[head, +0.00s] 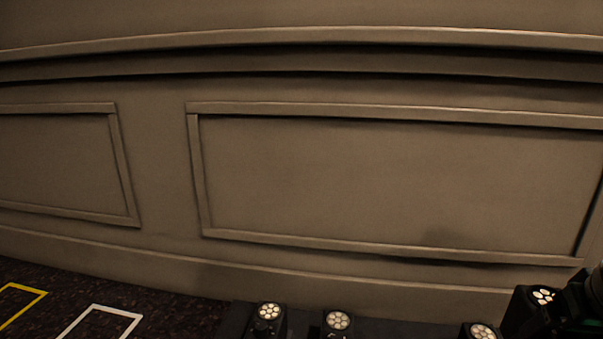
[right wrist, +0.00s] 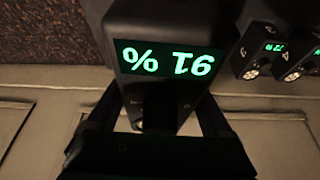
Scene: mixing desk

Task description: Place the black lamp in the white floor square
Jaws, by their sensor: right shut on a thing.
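A black lamp (right wrist: 165,85) with a green display reading 91 %, upside down in the right wrist view, sits between the fingers of my right gripper (right wrist: 156,112), which is shut on it. In the head view this held lamp (head: 530,308) shows at the lower right edge, its round cluster of pale lights facing up. My right gripper is mostly cut off there. The white floor square (head: 112,310) lies on the dark carpet at the lower left, partly cut off by the bottom edge. It looks empty where visible. My left gripper is not in view.
Several similar black lamps (head: 269,312) stand in a row along the bottom, on a dark surface. Two more (right wrist: 262,50) show in the right wrist view. A yellow floor square (head: 20,300) lies left of the white one. A panelled beige wall (head: 390,180) closes off the back.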

